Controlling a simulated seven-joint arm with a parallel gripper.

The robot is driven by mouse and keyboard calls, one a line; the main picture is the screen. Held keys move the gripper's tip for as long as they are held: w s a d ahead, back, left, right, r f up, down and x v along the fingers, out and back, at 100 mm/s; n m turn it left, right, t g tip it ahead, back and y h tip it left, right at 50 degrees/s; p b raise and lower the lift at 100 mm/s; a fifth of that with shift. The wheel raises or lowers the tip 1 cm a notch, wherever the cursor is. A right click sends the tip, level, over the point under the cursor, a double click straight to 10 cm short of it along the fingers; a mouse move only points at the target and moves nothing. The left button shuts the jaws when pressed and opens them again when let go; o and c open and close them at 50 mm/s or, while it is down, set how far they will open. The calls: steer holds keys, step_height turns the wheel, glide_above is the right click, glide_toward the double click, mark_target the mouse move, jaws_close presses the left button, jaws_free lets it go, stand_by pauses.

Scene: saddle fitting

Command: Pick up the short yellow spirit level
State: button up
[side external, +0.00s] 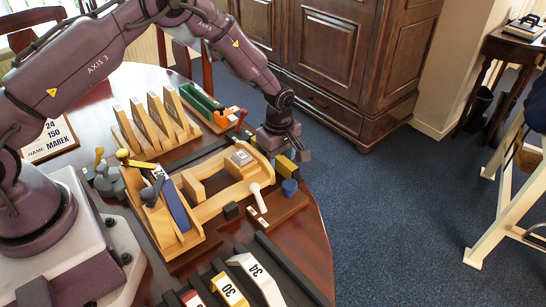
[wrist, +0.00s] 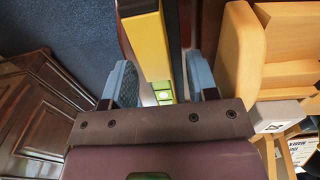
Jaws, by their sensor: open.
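The short yellow spirit level shows in the wrist view as a yellow bar (wrist: 147,45) with a dark strip along its side and a bright green vial-like patch at its near end. In the side external view a small yellow piece (side external: 287,166) shows just below my gripper (side external: 282,148), at the table's right edge. In the wrist view my gripper (wrist: 163,78) is open, with one blue-grey finger on each side of the bar. Gaps show beside the bar, and I cannot tell whether either finger touches it.
A wooden fixture (side external: 230,190) stands left of my gripper; its rounded wooden part (wrist: 240,55) is close to the right finger. Numbered pieces (side external: 258,277) lie on a dark rack in front. Blue carpet lies beyond the table edge.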

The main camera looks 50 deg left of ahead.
jaws_close()
steer(key=shift+r, duration=0.1)
